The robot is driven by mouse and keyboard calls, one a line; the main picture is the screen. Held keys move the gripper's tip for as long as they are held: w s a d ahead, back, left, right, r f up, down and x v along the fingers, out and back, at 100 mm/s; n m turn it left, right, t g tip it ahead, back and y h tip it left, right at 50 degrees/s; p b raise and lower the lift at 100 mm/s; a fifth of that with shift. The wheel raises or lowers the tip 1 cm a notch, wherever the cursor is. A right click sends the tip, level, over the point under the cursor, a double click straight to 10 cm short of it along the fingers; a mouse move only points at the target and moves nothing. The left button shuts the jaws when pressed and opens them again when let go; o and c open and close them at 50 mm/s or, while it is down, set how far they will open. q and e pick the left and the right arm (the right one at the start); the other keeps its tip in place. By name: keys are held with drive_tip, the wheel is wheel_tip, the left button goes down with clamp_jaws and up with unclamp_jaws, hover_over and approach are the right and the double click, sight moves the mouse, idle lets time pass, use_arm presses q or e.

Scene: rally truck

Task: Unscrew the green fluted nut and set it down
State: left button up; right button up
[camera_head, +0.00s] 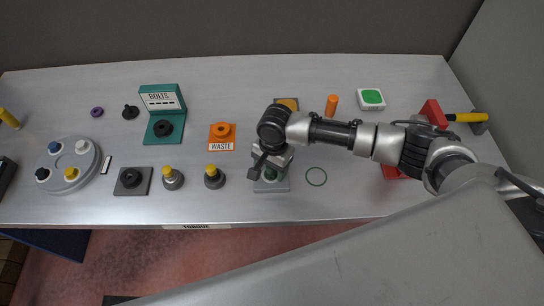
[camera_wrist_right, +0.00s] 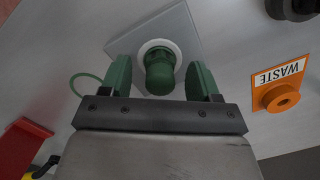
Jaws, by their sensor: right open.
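The green fluted nut (camera_wrist_right: 160,76) sits on a white ring on a grey square plate (camera_wrist_right: 178,28), in the right wrist view. My right gripper (camera_wrist_right: 161,82) is open, with one green finger on each side of the nut and a gap visible on both sides. In the head view my right gripper (camera_head: 267,171) is over the grey plate (camera_head: 272,187) near the table's front edge, and mostly hides the nut. A thin green ring outline (camera_head: 316,177) marks the table just right of the plate; it also shows in the right wrist view (camera_wrist_right: 86,77). My left gripper is not in view.
An orange WASTE holder (camera_head: 222,136) stands left of my right arm. Further left are a green BOLTS stand (camera_head: 164,120), yellow-topped pieces (camera_head: 214,177) and a round grey tray (camera_head: 70,189). A red block (camera_head: 434,114) is at the right. The table around the green ring is clear.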

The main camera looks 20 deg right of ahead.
drive_tip(key=shift+f, duration=0.25)
drive_tip(key=c, duration=1)
drive_tip(key=shift+n, duration=0.7)
drive_tip(key=shift+c, duration=0.2)
drive_tip(key=n, duration=0.7)
drive_tip(key=n+h, duration=0.1)
drive_tip(key=n, duration=0.2)
drive_tip(key=shift+r+n+g, duration=0.1)
drive_tip(key=shift+n+g, duration=0.2)
drive_tip(key=o, duration=0.7)
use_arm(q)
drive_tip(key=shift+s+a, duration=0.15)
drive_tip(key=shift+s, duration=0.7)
use_arm(e)
drive_tip(key=shift+o, duration=0.2)
